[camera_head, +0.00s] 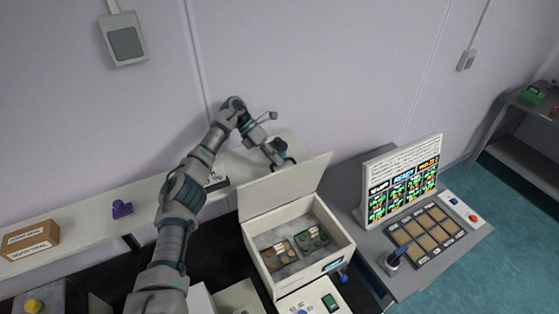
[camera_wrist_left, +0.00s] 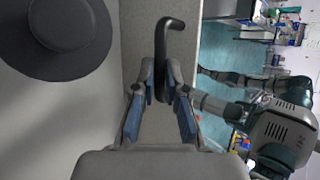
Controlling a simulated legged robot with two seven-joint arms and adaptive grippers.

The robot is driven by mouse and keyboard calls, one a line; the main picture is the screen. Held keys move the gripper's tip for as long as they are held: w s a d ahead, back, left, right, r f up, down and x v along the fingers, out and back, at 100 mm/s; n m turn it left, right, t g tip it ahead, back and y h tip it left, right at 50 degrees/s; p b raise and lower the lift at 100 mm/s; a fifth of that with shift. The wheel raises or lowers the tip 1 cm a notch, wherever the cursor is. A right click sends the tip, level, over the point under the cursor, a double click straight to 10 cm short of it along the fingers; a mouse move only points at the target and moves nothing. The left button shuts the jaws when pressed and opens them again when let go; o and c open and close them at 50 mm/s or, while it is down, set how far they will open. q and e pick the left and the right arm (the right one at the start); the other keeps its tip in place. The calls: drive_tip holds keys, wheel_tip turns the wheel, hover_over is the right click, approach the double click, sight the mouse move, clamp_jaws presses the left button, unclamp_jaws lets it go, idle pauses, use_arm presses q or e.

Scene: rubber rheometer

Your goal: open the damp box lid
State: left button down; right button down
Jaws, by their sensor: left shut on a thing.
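The damp box (camera_head: 262,246) is a white box with its lid (camera_head: 285,190) standing up, tilted back from the rear edge. In the left wrist view, my left gripper (camera_wrist_left: 160,88) is shut on a dark hooked handle (camera_wrist_left: 168,30) in front of a pale grey panel. How the handle joins the lid is not clear. My right gripper is not in view.
A panel with a bright display (camera_head: 402,188) and a tan grid stand right of the box. A cardboard box (camera_head: 30,240) and a purple item (camera_head: 121,209) sit on the back shelf at left. A dark round knob (camera_wrist_left: 70,35) fills the wrist view's upper left.

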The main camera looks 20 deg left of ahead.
use_arm(q)
drive_tip(key=shift+s+a+f, duration=0.15)
drive_tip(key=shift+a+f, duration=0.05)
drive_tip(key=shift+f, duration=0.55)
drive_tip(key=c, duration=1.2)
unclamp_jaws()
drive_tip(key=shift+f, duration=0.1)
drive_tip(key=shift+w+a, duration=0.2)
drive_tip(key=shift+w, duration=0.3)
drive_tip(key=shift+s, duration=0.1)
drive_tip(key=shift+d+r, duration=0.2)
drive_tip(key=shift+r, duration=0.3)
wheel_tip(320, 180, up, 9)
drive_tip(key=shift+a, duration=0.3)
